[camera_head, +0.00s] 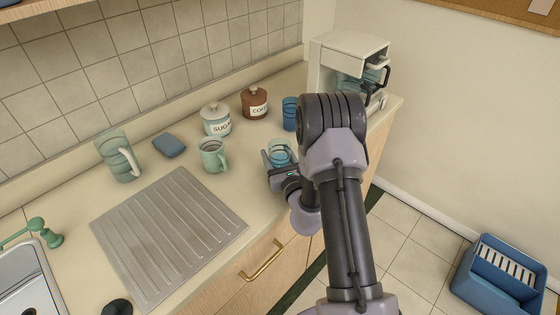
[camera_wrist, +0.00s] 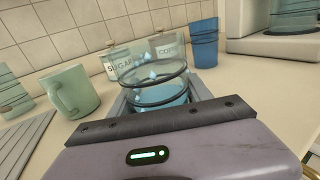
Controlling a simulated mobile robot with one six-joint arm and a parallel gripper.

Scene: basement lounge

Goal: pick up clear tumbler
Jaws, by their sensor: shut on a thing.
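The clear tumbler (camera_head: 281,152) is a see-through glass with bluish tint and dark rings, near the counter's front edge. It also shows upright in the wrist view (camera_wrist: 155,80), with the canister labels visible through it. My gripper (camera_head: 279,160) is shut on the tumbler, with its fingers around the lower part. In the wrist view my gripper (camera_wrist: 158,100) hides the tumbler's base, so I cannot tell whether it touches the counter.
A green mug (camera_head: 213,155), sugar canister (camera_head: 216,120), coffee canister (camera_head: 254,103) and blue tumbler (camera_head: 290,114) stand close by. A coffee maker (camera_head: 345,60) is at the back right. A glass pitcher (camera_head: 117,156), blue sponge (camera_head: 169,145) and metal drainboard (camera_head: 168,235) are left.

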